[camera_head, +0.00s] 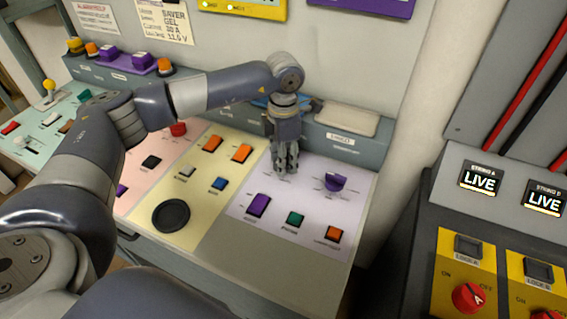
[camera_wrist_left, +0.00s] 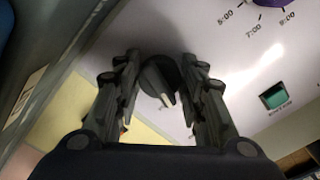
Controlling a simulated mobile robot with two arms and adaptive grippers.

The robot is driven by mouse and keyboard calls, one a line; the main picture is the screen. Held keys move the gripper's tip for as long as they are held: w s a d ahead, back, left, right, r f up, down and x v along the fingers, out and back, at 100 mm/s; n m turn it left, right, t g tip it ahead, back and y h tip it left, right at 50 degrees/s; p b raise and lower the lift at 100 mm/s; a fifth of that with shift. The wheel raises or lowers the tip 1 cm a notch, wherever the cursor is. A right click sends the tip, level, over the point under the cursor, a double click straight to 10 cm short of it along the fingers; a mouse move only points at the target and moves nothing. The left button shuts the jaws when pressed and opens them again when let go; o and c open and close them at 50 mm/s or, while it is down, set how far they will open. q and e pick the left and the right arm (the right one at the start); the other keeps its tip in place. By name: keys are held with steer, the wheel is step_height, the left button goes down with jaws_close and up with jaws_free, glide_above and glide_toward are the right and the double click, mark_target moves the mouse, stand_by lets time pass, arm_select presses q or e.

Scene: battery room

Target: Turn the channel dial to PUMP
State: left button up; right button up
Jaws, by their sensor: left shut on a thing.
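My left gripper (camera_head: 286,168) reaches down to the lilac panel section from above. In the left wrist view its two fingers (camera_wrist_left: 160,95) stand on either side of a dark round dial (camera_wrist_left: 158,78) with a pale pointer bar, and they are shut on it. This looks like the channel dial, but its name and position words cannot be read. In the head view the gripper hides the dial. My right gripper is in neither view.
A purple knob (camera_head: 335,182) with time marks sits just right of the gripper. A grey raised ledge (camera_head: 340,140) runs behind. A black round disc (camera_head: 171,215) lies on the yellow section.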

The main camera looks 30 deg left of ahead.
arm_select(q)
steer(key=shift+m+b, duration=0.95)
steer(key=shift+m, duration=0.65)
steer(key=o, duration=1.1)
steer(key=shift+r, duration=0.25)
step_height(320, 180, up, 12)
steer(key=shift+f, duration=0.25)
